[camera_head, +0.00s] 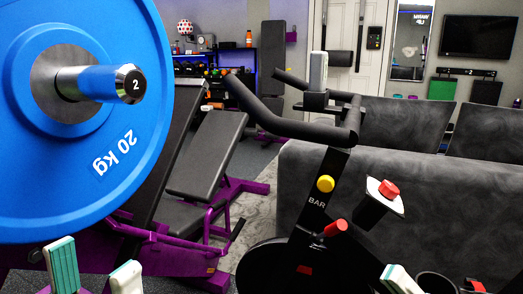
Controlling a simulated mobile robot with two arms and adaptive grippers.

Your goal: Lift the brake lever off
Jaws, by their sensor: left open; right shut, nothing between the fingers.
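A black exercise bike stands at centre right, with "BAR" on its frame (316,202). A red cylindrical lever or knob (336,228) sticks out of the frame below the lettering. I cannot tell which of these is the brake lever. My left gripper (95,272) is open and empty at the lower left, well away from the bike. My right gripper (400,279) is at the bottom edge, shut with nothing in it, below both red parts and apart from them.
A big blue 20 kg plate (135,190) on a bar fills the left, above my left gripper. A yellow knob (325,184) and black handlebars (300,130) belong to the bike. A grey sofa (440,195) stands behind it. A purple-framed bench (208,150) is left of the bike.

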